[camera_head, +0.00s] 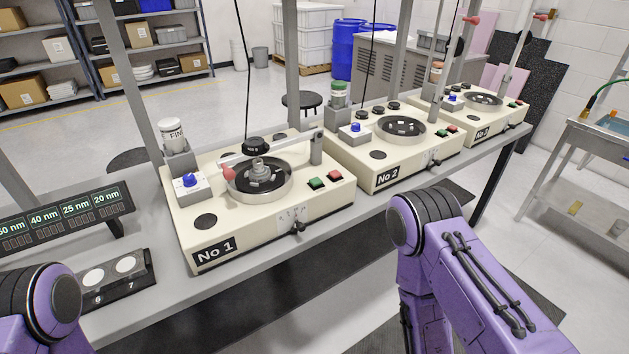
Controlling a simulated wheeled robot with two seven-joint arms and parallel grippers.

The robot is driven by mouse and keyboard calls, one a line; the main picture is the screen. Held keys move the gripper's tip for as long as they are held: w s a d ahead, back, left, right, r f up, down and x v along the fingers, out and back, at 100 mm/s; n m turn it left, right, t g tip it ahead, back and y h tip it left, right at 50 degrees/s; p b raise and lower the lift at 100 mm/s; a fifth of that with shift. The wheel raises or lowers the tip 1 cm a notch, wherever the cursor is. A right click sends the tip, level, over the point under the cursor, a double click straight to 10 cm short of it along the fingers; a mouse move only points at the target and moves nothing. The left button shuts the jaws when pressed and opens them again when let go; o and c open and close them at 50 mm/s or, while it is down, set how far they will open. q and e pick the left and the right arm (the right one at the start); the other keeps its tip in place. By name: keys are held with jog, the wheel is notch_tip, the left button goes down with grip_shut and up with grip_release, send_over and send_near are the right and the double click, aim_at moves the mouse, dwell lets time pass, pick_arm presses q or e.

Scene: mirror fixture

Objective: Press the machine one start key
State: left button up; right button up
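Machine one (215,232) is a cream box labelled "No 1" on the grey bench, left of the other machines. On its top right are a green key (317,183) and a red key (335,175), side by side. Which of them is the start key carries no readable label. A round dish (260,182) with a metal fitting sits in the middle of its top. My purple left arm shows at the bottom left corner and my purple right arm at the lower right, in front of the bench. Both grippers are out of view.
Machine "No 2" (386,178) and a third machine (515,114) stand further right on the bench. A blue knob (190,180), upright posts and a red-tipped lever (228,174) rise around machine one. A display strip (62,215) and a sample tray (125,283) lie left of it.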

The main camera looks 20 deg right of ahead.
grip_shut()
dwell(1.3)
